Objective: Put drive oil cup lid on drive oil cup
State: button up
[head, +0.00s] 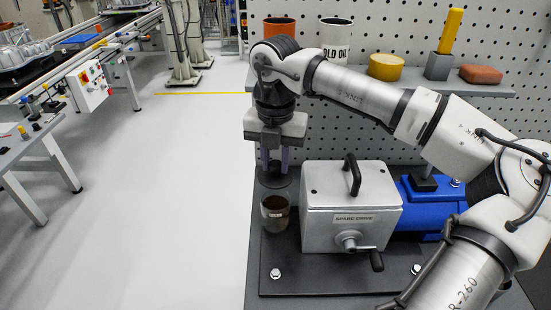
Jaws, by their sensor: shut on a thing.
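The drive oil cup (275,214) is a small brownish cup with a pale label. It stands upright on the dark base plate, left of the grey spare drive box (350,210). My gripper (273,165) points down above the cup. It is shut on a dark round disc, the drive oil cup lid (273,182). The lid is roughly level and sits a little above the cup's rim, apart from it as far as I can see. The fingers partly hide the lid's top.
The box has a black handle (352,174) on top and a crank (376,261) in front. A blue motor (420,205) stands behind it at right. A shelf (460,88) behind holds tins, a yellow tub and a brown block. Open floor lies left.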

aim_at(276, 178)
jog(key=shift+f+b, duration=2.45)
jog(key=shift+f, duration=0.45)
jog(key=shift+r, duration=0.25)
jog(key=shift+b, duration=0.3)
jog(key=shift+f+b, duration=0.85)
jog(key=shift+f, duration=0.1)
jog(key=o, duration=1)
jog(key=shift+o, duration=0.2)
notch_tip(276, 178, up, 14)
jog(key=shift+f+b, duration=0.1)
jog(key=shift+b, duration=0.45)
